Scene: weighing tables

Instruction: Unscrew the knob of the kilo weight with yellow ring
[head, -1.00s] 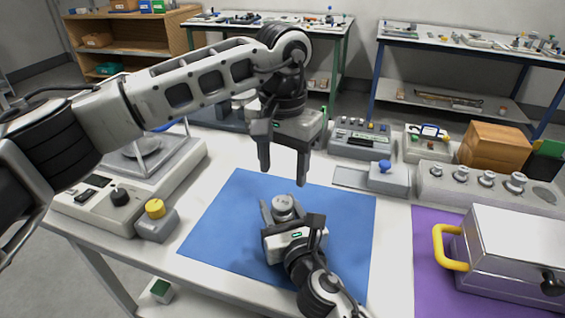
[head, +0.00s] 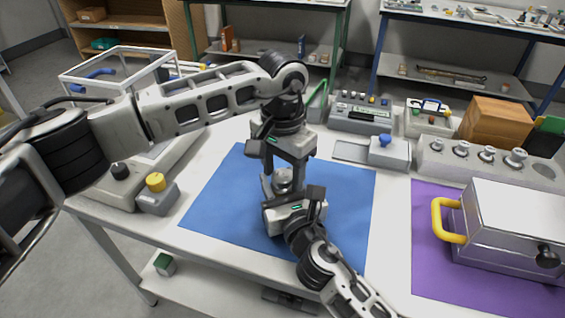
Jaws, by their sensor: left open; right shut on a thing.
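A silver metal weight (head: 283,183) stands above the blue mat (head: 345,205), held between the fingers of my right gripper (head: 282,190), which comes in from the front. No yellow ring can be made out on it at this size. My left gripper (head: 284,172) points straight down from above, its open fingers on either side of the weight's top. The knob is mostly hidden by those fingers, and I cannot tell whether they touch it.
A balance with a glass case (head: 118,68) and a grey block with a yellow knob (head: 157,191) stand left. A rack of silver weights (head: 480,160), a wooden box (head: 495,121) and a metal case with yellow handle (head: 510,225) stand right. The mat's right part is clear.

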